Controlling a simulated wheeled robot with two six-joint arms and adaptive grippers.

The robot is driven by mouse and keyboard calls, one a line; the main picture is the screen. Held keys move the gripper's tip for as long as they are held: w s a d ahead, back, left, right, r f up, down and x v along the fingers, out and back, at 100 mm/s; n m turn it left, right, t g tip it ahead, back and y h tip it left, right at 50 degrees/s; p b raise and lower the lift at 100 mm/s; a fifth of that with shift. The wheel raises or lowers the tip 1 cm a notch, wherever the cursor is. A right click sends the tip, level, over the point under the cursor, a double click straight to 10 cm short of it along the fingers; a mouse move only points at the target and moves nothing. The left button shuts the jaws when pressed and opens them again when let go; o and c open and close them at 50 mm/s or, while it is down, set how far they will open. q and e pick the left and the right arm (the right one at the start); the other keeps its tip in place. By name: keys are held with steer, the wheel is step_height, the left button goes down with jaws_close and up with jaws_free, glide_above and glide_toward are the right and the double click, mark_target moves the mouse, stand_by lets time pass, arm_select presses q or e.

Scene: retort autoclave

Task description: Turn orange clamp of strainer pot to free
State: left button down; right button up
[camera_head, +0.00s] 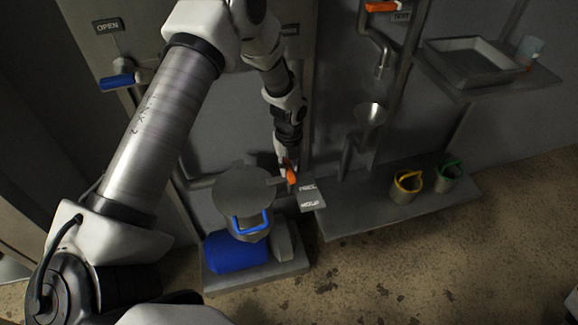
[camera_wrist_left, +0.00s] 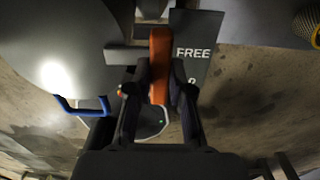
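The strainer pot has a round grey lid (camera_head: 244,188) with a blue handle (camera_head: 252,222) on its front; the lid also shows in the left wrist view (camera_wrist_left: 50,35). The orange clamp (camera_head: 292,177) is at the pot's right side, beside a grey label plate (camera_head: 312,192). In the left wrist view the clamp (camera_wrist_left: 160,62) stands right beside the word FREE on the plate (camera_wrist_left: 193,35). My left gripper (camera_head: 287,166) is at the clamp, its two fingers (camera_wrist_left: 158,80) against either side of it. The gripper partly hides the clamp in the head view. My right gripper is out of view.
A blue cylinder (camera_head: 236,252) sits below the pot on a grey base. A low shelf (camera_head: 350,215) at right holds a yellow-handled strainer (camera_head: 405,188) and a green-handled one (camera_head: 448,176). A funnel (camera_head: 371,115) and a tray (camera_head: 472,62) are farther back. Floor in front is clear.

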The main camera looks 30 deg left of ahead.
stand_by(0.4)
arm_select(q)
steer(key=shift+r+n+p, duration=0.15)
steer(key=shift+n+p, duration=0.95)
steer(key=shift+n, duration=0.5)
steer(key=n+p, duration=0.2)
steer(key=n, duration=0.3)
steer(key=shift+p, duration=0.3)
steer(key=n+p, duration=0.2)
steer(key=n, duration=0.3)
steer(key=shift+n, duration=0.4)
steer(key=shift+n+p, duration=0.8)
steer(key=shift+n, duration=1.2)
steer(key=c, duration=1)
jaws_free()
steer(key=shift+f, duration=0.2)
steer(key=shift+c, duration=0.2)
